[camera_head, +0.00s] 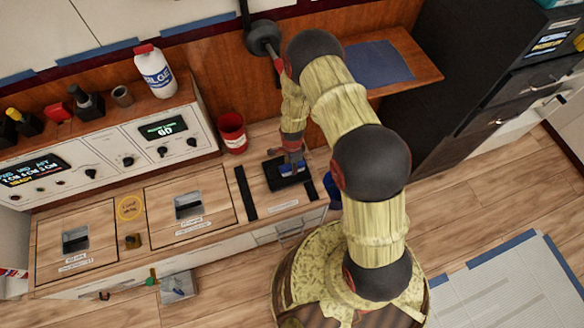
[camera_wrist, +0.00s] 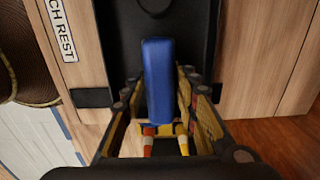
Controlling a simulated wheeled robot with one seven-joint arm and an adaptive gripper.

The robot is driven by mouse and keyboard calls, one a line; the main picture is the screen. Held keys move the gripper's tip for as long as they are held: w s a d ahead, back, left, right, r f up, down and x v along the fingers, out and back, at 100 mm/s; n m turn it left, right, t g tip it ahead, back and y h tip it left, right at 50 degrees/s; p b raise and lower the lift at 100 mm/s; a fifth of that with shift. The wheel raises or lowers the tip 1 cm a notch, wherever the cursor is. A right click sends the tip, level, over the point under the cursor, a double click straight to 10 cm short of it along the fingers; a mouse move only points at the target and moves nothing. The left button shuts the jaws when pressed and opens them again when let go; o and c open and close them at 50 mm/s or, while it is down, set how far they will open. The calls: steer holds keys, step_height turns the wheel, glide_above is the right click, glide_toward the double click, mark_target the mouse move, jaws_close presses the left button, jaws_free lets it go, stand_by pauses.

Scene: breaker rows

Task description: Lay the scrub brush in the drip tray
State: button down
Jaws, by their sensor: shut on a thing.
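A blue block-shaped thing (camera_wrist: 158,75), which looks like the scrub brush, stands between the fingers of my gripper (camera_wrist: 160,88) in the wrist view. My gripper is shut on it. In the head view my gripper (camera_head: 292,158) points down over a black shallow tray (camera_head: 275,182) on the bench, with a little blue showing there. The tray (camera_wrist: 110,30) also lies behind the blue thing in the wrist view. It may be the drip tray, but its label is only partly readable, ending in "CH REST". I cannot tell whether the brush touches the tray. My fingers hide part of both.
Black strips (camera_head: 246,192) flank the tray. A red cup (camera_head: 232,133) stands behind it to the left. A white bottle (camera_head: 154,70) stands on the control panel (camera_head: 150,135). Wooden lids (camera_head: 215,190) with recessed handles lie left. A wooden shelf (camera_head: 424,68) projects at the back right.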

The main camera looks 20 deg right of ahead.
steer(key=shift+f, duration=0.3)
steer(key=c, duration=1.4)
jaws_free()
step_height(320, 180, up, 8)
steer(key=p, duration=0.3)
steer(key=shift+f, duration=0.1)
